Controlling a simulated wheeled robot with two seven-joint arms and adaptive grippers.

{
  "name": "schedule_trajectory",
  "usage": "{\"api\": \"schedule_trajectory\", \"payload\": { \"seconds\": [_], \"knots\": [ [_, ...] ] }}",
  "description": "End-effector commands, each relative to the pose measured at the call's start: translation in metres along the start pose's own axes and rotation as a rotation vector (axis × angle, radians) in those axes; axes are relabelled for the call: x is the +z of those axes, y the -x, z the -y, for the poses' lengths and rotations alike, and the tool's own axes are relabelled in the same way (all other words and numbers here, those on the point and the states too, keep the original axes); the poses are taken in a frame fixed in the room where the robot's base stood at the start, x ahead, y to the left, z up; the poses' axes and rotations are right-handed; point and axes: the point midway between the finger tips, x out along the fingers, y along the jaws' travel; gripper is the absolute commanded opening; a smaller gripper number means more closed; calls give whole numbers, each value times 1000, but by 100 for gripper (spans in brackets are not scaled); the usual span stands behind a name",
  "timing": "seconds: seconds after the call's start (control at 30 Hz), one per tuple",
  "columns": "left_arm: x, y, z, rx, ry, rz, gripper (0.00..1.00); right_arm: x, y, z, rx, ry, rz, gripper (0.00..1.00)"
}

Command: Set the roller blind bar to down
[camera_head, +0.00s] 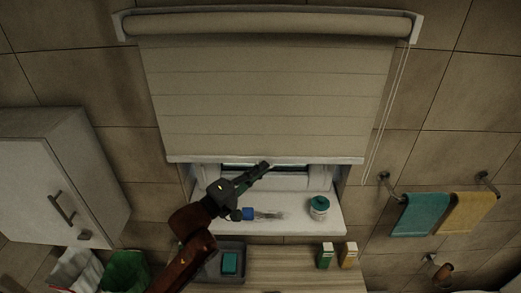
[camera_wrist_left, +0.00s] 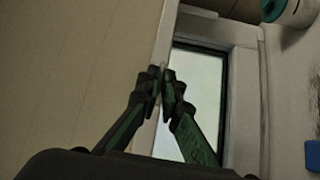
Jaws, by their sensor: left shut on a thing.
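The beige roller blind (camera_head: 265,95) hangs over most of the window, with a pale bar (camera_head: 225,160) along its lower edge. A strip of window shows below the bar, above the sill. My left gripper (camera_head: 264,165) reaches up from below to the middle of the bar. The fingers hide the gripped part of the bar. My right gripper is in neither view.
On the sill (camera_head: 290,226) are a jar with a teal lid (camera_head: 319,207) and a lying blue-capped bottle (camera_head: 250,214). A white cabinet (camera_head: 55,165) is left; towels (camera_head: 421,214) hang right.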

Motion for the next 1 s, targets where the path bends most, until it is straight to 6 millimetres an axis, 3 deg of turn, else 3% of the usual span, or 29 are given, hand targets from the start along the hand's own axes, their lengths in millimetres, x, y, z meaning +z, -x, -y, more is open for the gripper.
{"api": "schedule_trajectory", "payload": {
  "seconds": [0.03,0.1,0.33,0.53,0.9,0.93,1.0],
  "knots": [
    [1,2,19,-6,7,-1,0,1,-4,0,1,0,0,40],
    [3,3,35,-5,5,-1,0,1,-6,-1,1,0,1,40],
    [7,6,70,-3,2,0,0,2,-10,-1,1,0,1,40],
    [8,7,81,-3,0,0,0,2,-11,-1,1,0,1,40],
    [8,7,81,-2,-1,0,0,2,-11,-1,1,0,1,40],
    [8,7,81,-2,-1,0,7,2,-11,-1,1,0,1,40],
    [8,7,81,-2,-1,0,12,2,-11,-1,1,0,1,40]
  ]
}}
